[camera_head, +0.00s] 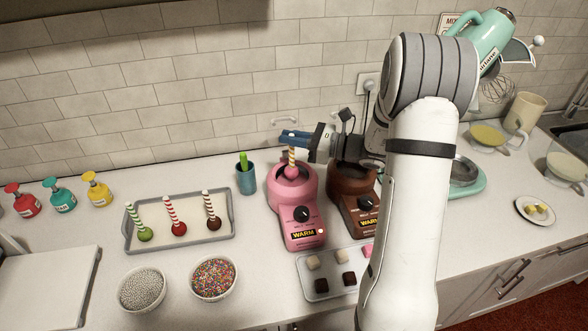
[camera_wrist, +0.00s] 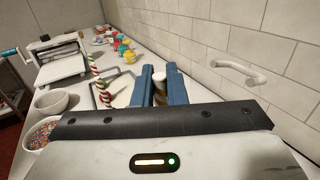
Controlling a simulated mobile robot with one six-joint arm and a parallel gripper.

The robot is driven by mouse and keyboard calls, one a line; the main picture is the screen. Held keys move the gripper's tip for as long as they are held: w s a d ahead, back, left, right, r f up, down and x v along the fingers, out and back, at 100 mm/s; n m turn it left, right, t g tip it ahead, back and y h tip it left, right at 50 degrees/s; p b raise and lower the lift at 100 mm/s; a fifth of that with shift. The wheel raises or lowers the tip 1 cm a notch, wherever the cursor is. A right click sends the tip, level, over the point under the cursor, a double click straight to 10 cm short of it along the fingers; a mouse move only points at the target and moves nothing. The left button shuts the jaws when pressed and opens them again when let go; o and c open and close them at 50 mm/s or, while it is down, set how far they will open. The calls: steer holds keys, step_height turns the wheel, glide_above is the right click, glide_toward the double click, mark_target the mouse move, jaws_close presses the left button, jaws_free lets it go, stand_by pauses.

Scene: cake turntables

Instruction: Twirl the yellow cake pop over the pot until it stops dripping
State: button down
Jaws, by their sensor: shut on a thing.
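My gripper (camera_head: 297,136) is at the back of the counter, its blue fingers shut on the striped stick of the yellow cake pop (camera_head: 292,158). The stick hangs down with the ball at its lower end. The ball (camera_head: 291,172) looks pink and sits at or just above the opening of the pink pot (camera_head: 303,201); I cannot tell whether it touches the contents, and no drip can be made out. In the wrist view the stick's pale end (camera_wrist: 159,80) shows between the two blue fingers (camera_wrist: 160,88); the ball is hidden there.
A brown pot (camera_head: 352,185) stands close right of the pink one, partly behind my arm. A grey tray (camera_head: 139,245) with green, red and brown pops is left, beyond a blue cup (camera_head: 246,181). Sprinkle bowls (camera_head: 214,296) and a tray of cubes (camera_head: 318,294) stand in front.

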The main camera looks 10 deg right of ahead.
steer(key=shift+r, duration=0.1)
stand_by(0.3)
steer(key=shift+r+p, duration=1.8)
steer(key=shift+r, duration=0.65)
